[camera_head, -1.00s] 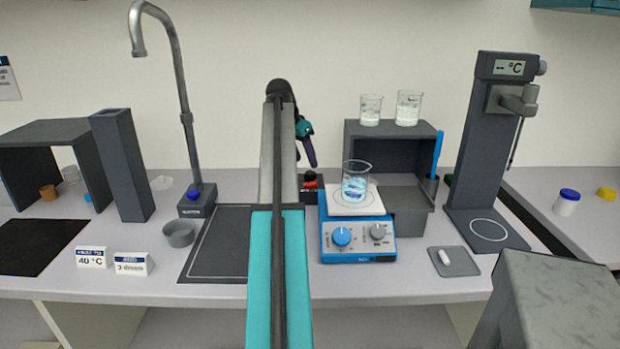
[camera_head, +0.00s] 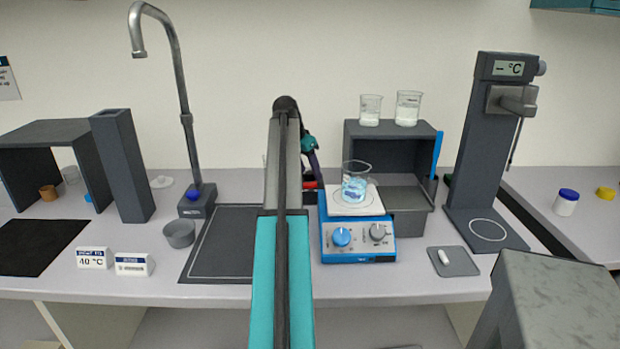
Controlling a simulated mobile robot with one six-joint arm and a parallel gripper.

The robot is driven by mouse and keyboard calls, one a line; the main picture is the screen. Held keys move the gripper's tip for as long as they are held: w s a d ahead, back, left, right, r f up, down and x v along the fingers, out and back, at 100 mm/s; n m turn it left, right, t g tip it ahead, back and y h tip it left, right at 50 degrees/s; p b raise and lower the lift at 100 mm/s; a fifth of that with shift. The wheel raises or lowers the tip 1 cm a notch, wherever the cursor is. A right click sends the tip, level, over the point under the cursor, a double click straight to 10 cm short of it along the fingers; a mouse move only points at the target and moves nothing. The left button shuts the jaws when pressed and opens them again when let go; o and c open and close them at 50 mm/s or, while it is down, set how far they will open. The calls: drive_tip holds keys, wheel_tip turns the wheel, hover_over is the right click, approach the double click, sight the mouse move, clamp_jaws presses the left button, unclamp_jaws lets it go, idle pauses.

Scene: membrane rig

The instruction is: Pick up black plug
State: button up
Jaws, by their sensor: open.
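I cannot make out a black plug for certain. A small dark holder with a red item (camera_head: 310,185) stands behind my arm, left of the hotplate, and is partly covered. My gripper (camera_head: 318,177) shows only as a narrow dark purple end below the teal wrist joint, close to this holder and the hotplate's back left corner. It is open, and nothing is seen held in it. Its tips are hard to see.
A blue hotplate (camera_head: 357,240) carries a beaker of blue liquid (camera_head: 355,188), close right of my gripper. A grey shelf box (camera_head: 392,150) with two beakers on top stands behind. A tall faucet (camera_head: 185,120) and a dark mat (camera_head: 222,255) are left.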

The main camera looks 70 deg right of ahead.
sight(308, 173)
clamp_jaws()
drive_tip(key=shift+r, duration=0.2)
idle(0.3)
drive_tip(key=shift+r, duration=1.45)
drive_tip(key=shift+a+r, duration=0.15)
drive_tip(key=s+a+r+b, duration=0.1)
drive_tip(key=a, duration=1.4)
drive_tip(key=shift+a+r, duration=0.25)
drive_tip(key=shift+a, duration=0.1)
